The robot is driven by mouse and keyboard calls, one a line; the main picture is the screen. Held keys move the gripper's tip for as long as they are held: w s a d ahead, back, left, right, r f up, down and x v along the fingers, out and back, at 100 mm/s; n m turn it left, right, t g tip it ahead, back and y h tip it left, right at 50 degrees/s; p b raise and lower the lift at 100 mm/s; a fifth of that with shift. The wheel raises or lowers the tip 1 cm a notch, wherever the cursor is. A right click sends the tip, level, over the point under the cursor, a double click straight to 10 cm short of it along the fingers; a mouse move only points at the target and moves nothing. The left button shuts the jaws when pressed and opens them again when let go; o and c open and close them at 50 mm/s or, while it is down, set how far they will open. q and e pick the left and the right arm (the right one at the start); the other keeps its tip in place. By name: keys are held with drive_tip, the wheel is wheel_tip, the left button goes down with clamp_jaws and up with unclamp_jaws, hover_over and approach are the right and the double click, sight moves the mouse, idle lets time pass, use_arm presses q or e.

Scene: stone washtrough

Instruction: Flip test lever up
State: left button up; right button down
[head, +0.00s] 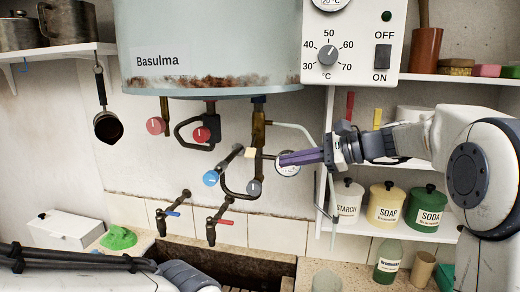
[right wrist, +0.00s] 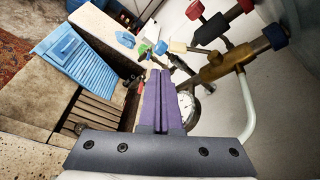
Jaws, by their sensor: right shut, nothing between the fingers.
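The test lever appears to be the small cream tab (head: 251,152) on the brass pipework below the boiler, close to the brass pipe; it also shows in the right wrist view (right wrist: 177,47). It sticks out roughly sideways in the head view. My right gripper (head: 281,159) has its purple fingers closed together and empty. Its tips are a little to the right of the cream tab in the head view, apart from it, and partly cover the round gauge (head: 289,170). In the right wrist view the closed fingers (right wrist: 158,75) point toward the tab. My left gripper is not seen.
The rusty-edged boiler (head: 210,50) hangs above. Red knobs (head: 155,125) and a blue knob (head: 210,178) surround the pipes. Two taps (head: 218,222) stand over the trough (head: 230,262) below. Shelves with labelled jars (head: 386,203) are at the right.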

sight(252, 146)
drive_tip(key=shift+w+d+r+m+t, duration=0.35)
drive_tip(key=shift+w+d+r, duration=0.25)
drive_tip(key=shift+d+r, duration=0.25)
drive_tip(key=p+x, duration=0.3)
drive_tip(key=x, duration=0.7)
drive_tip(key=shift+a+r, duration=0.1)
drive_tip(key=shift+r, duration=0.05)
